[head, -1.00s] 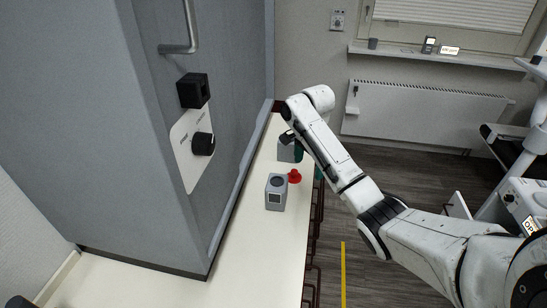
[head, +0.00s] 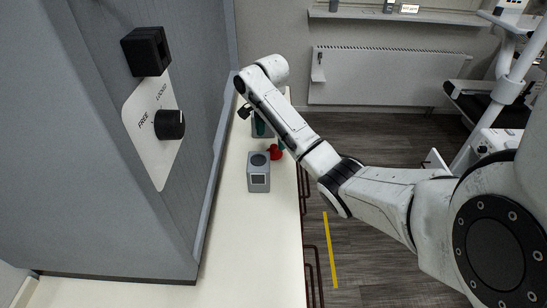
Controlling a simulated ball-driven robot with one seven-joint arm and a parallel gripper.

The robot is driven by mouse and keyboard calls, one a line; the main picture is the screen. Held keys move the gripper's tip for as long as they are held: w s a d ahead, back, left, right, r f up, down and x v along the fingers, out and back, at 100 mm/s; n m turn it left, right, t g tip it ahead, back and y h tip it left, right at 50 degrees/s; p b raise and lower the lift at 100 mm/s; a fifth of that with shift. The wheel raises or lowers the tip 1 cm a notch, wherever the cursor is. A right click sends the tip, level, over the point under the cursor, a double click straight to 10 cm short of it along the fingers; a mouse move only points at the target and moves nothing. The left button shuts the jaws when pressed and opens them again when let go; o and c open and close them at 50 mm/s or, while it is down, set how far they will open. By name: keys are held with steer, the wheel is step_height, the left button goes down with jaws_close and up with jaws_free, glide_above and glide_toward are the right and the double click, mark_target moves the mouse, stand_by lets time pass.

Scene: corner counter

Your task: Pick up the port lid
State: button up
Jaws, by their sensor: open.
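My gripper (head: 244,112) shows as a small dark shape at the end of my white arm, above the far part of the counter. It is open and seems empty; the arm hides part of it. A small red piece (head: 276,152) with a knob-like shape lies on the counter, to the right of and behind a grey box (head: 258,178). The red piece may be the port lid; I cannot tell for sure. My gripper is apart from it, up and to the left in the picture.
A second grey box (head: 257,129) with something green beside it stands farther back, partly behind my arm. A tall grey cabinet (head: 195,130) with a black knob (head: 169,124) borders the counter (head: 255,240) on the left. The near counter is clear.

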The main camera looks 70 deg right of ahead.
mark_target(274, 145)
steer(key=f, duration=0.2)
steer(key=s+f, duration=0.1)
steer(key=f, duration=0.1)
steer(key=shift+d+f+b, duration=0.1)
steer(key=shift+d+b, duration=0.15)
steer(key=shift+b, duration=0.05)
steer(key=shift+w+f, duration=0.1)
steer(key=shift+f, duration=0.4)
steer(key=c, duration=1.1)
steer(key=shift+r, duration=0.15)
